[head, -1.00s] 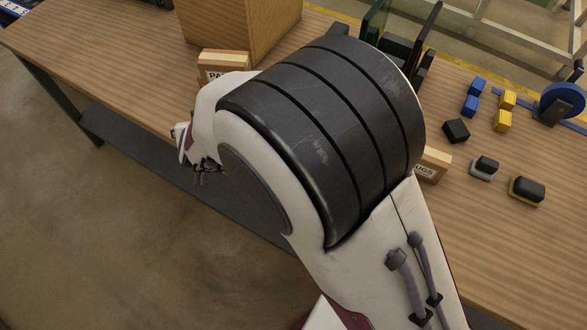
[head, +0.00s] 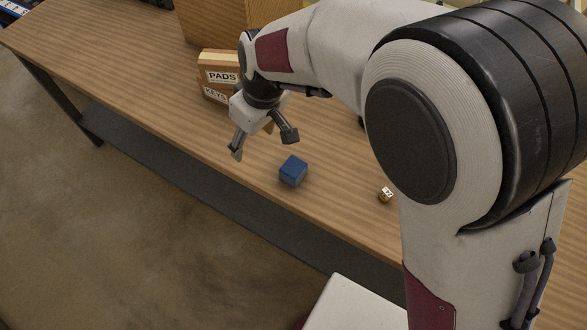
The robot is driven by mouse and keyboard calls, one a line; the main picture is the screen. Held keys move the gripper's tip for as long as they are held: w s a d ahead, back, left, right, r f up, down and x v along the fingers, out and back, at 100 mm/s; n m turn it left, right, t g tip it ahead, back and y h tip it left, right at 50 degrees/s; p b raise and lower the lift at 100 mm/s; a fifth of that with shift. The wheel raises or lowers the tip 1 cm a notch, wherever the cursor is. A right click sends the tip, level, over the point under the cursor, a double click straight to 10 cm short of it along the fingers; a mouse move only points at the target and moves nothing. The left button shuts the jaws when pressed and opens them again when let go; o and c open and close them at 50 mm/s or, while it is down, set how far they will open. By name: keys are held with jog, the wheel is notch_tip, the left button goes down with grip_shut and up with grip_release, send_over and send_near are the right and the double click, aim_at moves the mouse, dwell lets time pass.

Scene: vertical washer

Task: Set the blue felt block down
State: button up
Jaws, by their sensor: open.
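A blue block (head: 293,171) rests on the wooden table (head: 160,125) near its front edge, in the middle of the head view. It looks like the felt block, though its surface is too small to judge. My gripper (head: 262,148) is open and empty, its fingers spread. It hangs just left of the block and apart from it in the picture; the height gap is hard to judge.
A box labelled PADS and KEYS (head: 218,76) stands close behind my gripper. A larger wooden box (head: 212,22) is behind it. A small cube with a white label (head: 385,194) lies right of the block. My arm hides the table's right side.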

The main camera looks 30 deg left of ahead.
jog(key=w+d+r+n+h, duration=0.1)
jog(key=w+d+r+h, duration=0.15)
jog(key=d, duration=0.55)
send_over(293, 166)
jog(key=shift+s+d+f, duration=0.1)
jog(key=shift+d+f, duration=0.05)
jog(key=shift+f, duration=1.1)
jog(key=shift+s+d+f, duration=0.1)
jog(key=shift+d+f, duration=0.05)
jog(key=shift+f, duration=1.05)
jog(key=shift+f, duration=1.3)
jog(key=shift+f, duration=0.15)
jog(key=shift+w+a+f, duration=0.1)
jog(key=shift+a+f, duration=0.05)
jog(key=shift+f, duration=1.1)
jog(key=shift+w+a+f, duration=0.1)
jog(key=shift+f, duration=1.1)
